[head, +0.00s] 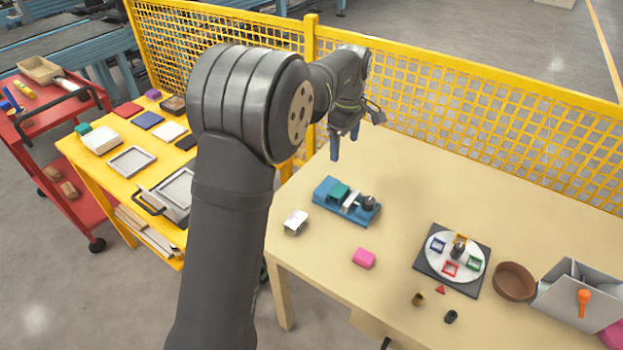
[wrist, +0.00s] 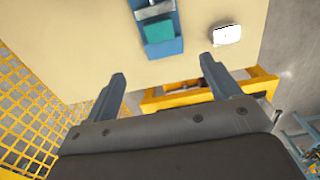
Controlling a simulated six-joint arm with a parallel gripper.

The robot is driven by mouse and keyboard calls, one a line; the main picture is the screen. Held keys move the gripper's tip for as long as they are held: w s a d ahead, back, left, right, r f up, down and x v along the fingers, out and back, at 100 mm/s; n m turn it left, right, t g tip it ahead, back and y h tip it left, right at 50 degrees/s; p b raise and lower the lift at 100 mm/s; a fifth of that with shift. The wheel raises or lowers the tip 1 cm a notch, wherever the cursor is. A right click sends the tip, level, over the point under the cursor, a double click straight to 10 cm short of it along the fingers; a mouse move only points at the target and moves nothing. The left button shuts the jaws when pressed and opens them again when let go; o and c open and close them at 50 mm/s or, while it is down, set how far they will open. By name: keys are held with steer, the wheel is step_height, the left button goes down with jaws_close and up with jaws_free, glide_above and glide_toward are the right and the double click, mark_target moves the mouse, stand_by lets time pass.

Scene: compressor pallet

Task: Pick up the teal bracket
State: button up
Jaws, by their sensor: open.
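A teal block-like piece (head: 338,191), which I take as the teal bracket, sits at the left end of a blue vise-like fixture (head: 357,215) on the beige table. In the wrist view the teal piece (wrist: 158,31) shows near the top, on the blue fixture (wrist: 166,49). My gripper (head: 345,144) is above the table, behind and higher than the fixture in the head view. In the wrist view my gripper (wrist: 162,72) has its two fingers wide apart with nothing between them. The teal piece is beyond the fingertips, not touched.
A white-topped metal block (head: 295,221) stands left of the fixture. A pink block (head: 364,258), a round white dial (head: 440,272) on a dark plate and a brown bowl (head: 515,281) lie to the right. A yellow mesh fence (head: 450,90) runs behind the table.

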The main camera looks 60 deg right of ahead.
glide_above(339, 190)
steer(key=f, duration=1.2)
steer(key=shift+s+a, duration=0.15)
steer(key=shift+s, duration=0.1)
steer(key=f, duration=0.5)
steer(key=shift+w+f, duration=0.1)
steer(key=shift+w, duration=0.1)
steer(key=c, duration=1.1)
